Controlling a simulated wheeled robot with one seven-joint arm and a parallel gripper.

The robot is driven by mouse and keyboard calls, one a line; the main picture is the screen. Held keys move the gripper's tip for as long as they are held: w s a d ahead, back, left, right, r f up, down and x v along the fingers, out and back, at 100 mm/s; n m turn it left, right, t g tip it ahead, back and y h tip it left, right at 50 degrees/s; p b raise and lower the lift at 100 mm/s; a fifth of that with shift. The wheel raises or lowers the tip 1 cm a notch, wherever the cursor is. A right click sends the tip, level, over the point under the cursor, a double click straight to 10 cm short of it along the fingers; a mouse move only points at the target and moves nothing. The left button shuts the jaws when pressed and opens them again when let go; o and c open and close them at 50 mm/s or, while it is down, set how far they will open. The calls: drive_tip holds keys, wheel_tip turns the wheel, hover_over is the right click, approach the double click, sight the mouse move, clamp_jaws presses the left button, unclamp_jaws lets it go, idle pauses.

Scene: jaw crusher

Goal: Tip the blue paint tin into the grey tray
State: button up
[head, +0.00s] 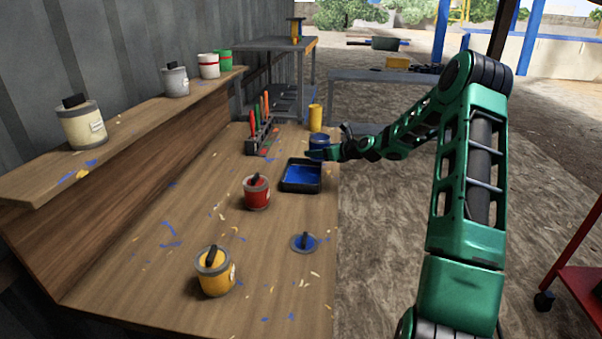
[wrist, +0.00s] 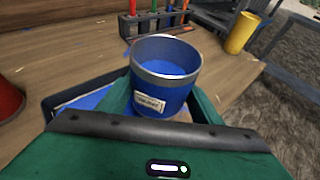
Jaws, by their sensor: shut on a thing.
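The blue paint tin (head: 319,141) is at the far right end of the bench, just behind the grey tray. It also shows in the wrist view (wrist: 163,97), with a grey rim, a white label and blue paint inside. It looks about upright. My gripper (head: 326,153) is shut around the tin from the right, with a green finger on each side. Whether the tin's base touches the bench is hidden. The dark grey tray (head: 300,191) has a blue surface inside. In the wrist view, the tray (wrist: 52,103) is left of the tin, partly covered by my gripper.
A red tin (head: 256,193), a yellow tin (head: 214,274) and a loose blue lid (head: 303,243) are on the near bench. A tool rack (head: 258,143) and a yellow cup (head: 315,117) stand beyond the tray. Several tins stand on the left shelf (head: 130,136).

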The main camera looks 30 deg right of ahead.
sight(320, 138)
drive_tip(key=shift+r, duration=0.2)
drive_tip(key=shift+r, duration=2.35)
drive_tip(key=s+a+r, duration=0.3)
drive_tip(key=s+r, duration=0.7)
drive_tip(key=s+a+r, duration=0.3)
drive_tip(key=s+r, duration=0.7)
drive_tip(key=s, duration=0.1)
